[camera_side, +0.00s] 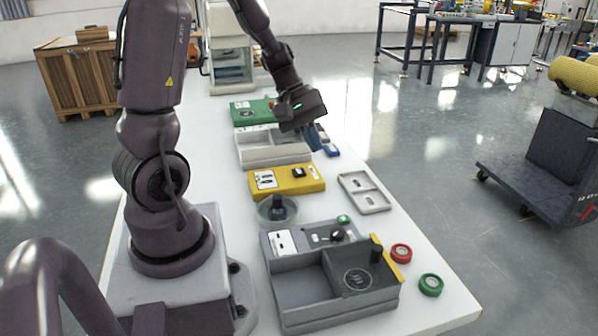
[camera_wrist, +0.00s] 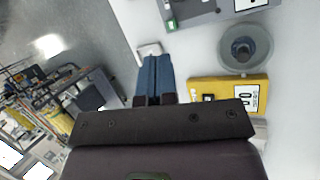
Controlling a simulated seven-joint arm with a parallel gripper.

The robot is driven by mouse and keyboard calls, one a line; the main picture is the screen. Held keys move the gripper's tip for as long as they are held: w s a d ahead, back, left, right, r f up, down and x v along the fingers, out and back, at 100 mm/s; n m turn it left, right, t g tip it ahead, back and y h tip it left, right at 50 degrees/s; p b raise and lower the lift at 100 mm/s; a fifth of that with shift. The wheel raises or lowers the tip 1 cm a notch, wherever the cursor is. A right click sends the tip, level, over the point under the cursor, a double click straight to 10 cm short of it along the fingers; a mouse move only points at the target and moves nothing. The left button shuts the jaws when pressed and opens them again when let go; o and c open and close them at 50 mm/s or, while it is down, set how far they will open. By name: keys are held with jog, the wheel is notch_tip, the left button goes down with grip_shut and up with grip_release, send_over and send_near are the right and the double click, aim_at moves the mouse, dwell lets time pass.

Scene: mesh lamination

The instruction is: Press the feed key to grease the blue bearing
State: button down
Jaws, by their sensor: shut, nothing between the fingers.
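My gripper (camera_side: 315,139) is above the far right part of the white table, its blue fingers pointing down. In the wrist view the two blue fingers (camera_wrist: 156,78) lie together, shut and empty. A yellow unit (camera_side: 312,186) with a black key (camera_side: 299,173) and a white label lies nearer the camera than my gripper; it also shows in the wrist view (camera_wrist: 203,88). A grey two-compartment station (camera_side: 300,316) stands at the front, with a black knob (camera_side: 337,235) and a green button (camera_side: 343,219). I cannot make out a blue bearing or identify the feed key.
A red ring (camera_side: 401,253) and a green ring (camera_side: 431,284) lie right of the station. A blue object (camera_side: 332,151) lies beside my fingers.

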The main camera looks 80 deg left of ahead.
jog(key=a+f+n+t+y, duration=0.1)
jog(key=a+f+n+t, duration=0.1)
jog(key=a+f+n, duration=0.4)
jog(key=a+f+n+t+y, duration=0.15)
jog(key=a+n, duration=0.25)
jog(key=a, duration=0.4)
jog(key=n+t+y, duration=0.2)
jog(key=n+y, duration=0.1)
send_over(299, 172)
jog(key=shift+r, duration=0.15)
jog(key=shift+f, duration=4.45)
jog(key=shift+d+f, duration=0.1)
jog(key=shift+f, duration=0.05)
jog(key=shift+f, duration=0.25)
